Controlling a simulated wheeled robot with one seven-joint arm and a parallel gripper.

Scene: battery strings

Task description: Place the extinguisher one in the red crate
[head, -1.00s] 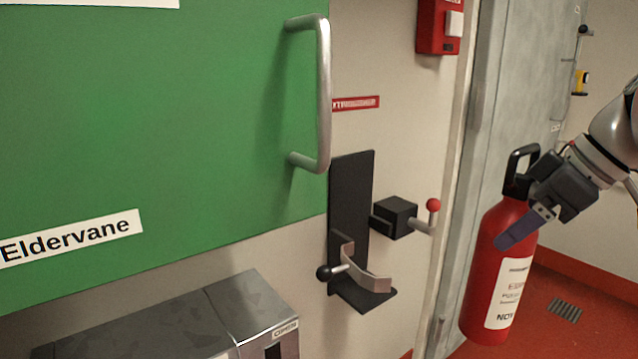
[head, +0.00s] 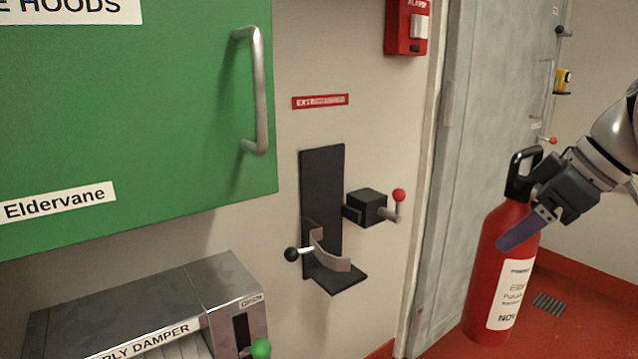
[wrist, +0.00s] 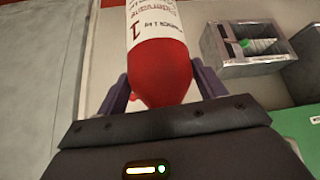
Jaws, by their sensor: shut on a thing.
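The red extinguisher (head: 493,262) hangs upright at the right of the head view, with a black handle on top and a white label on its side. My gripper (head: 522,228) is shut on it near its upper part, below the handle. In the wrist view the extinguisher (wrist: 160,65) lies between my two fingers (wrist: 160,88), and its label partly shows. The extinguisher is clear of the wall bracket. No red crate shows in either view.
An empty black wall bracket (head: 322,205) with a curved clasp is on the wall. A black box with a red-knobbed lever (head: 368,207) is beside it. A green cabinet (head: 130,120), a metal damper box (head: 150,305) and a grey door (head: 450,150) are near. Red floor (head: 570,290) shows at right.

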